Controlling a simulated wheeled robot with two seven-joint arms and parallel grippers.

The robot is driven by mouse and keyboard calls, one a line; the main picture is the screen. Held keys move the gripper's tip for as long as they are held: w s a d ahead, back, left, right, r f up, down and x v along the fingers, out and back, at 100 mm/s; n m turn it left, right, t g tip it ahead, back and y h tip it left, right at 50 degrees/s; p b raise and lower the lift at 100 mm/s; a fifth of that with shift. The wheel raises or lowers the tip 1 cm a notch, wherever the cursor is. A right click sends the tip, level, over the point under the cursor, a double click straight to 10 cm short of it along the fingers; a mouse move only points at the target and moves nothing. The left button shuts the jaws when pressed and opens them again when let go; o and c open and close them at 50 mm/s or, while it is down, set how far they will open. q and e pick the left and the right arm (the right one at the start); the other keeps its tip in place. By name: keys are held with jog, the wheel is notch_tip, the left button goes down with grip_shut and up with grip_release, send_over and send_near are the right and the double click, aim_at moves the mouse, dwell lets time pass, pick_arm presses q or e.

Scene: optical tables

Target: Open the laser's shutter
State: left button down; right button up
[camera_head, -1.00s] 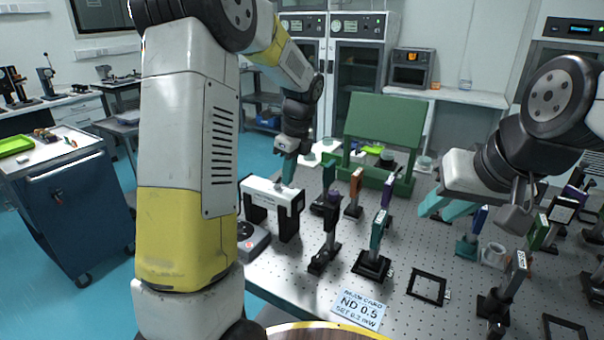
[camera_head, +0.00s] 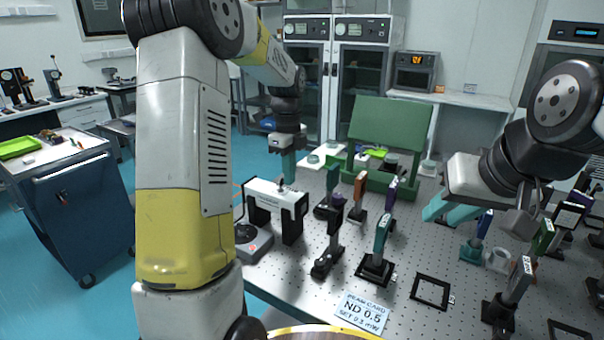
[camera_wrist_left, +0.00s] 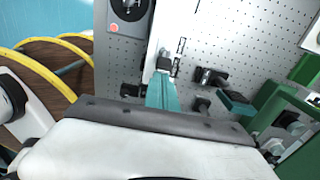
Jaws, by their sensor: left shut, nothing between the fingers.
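The laser is a white box (camera_head: 262,190) on black legs at the near left of the optical table. A small dark knob-like part (camera_head: 280,184) shows on its top; I cannot tell whether the shutter is open. My left gripper (camera_head: 288,170) is shut and empty, pointing down just above and behind the laser's top. In the left wrist view its teal fingers (camera_wrist_left: 162,92) lie close to a small dark part (camera_wrist_left: 164,63) on the white laser; contact is unclear. My right gripper (camera_head: 449,211) is apart over the table's right, its teal fingers spread.
A grey box with a red button (camera_head: 249,241) sits left of the laser. Several optics on posts, such as a teal one (camera_head: 381,236), stand to its right. A green panel (camera_head: 390,130) stands behind. A beam card (camera_head: 362,312) lies at the front edge.

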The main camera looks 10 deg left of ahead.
pick_arm(q)
jog(key=h, duration=0.1)
jog(key=a, duration=0.1)
jog(key=g+h, duration=0.1)
jog(key=shift+w+a+r+h, duration=0.25)
jog(key=shift+w+a+h, duration=0.05)
jog(key=shift+a, duration=0.05)
jog(key=h, duration=0.1)
jog(key=a+g+h, duration=0.1)
jog(key=h, duration=0.1)
jog(key=shift+w+a+r, duration=0.2)
jog(key=shift+w, duration=0.1)
jog(key=shift+d, duration=0.15)
jog(key=shift+r, duration=0.1)
jog(key=shift+r, duration=0.7)
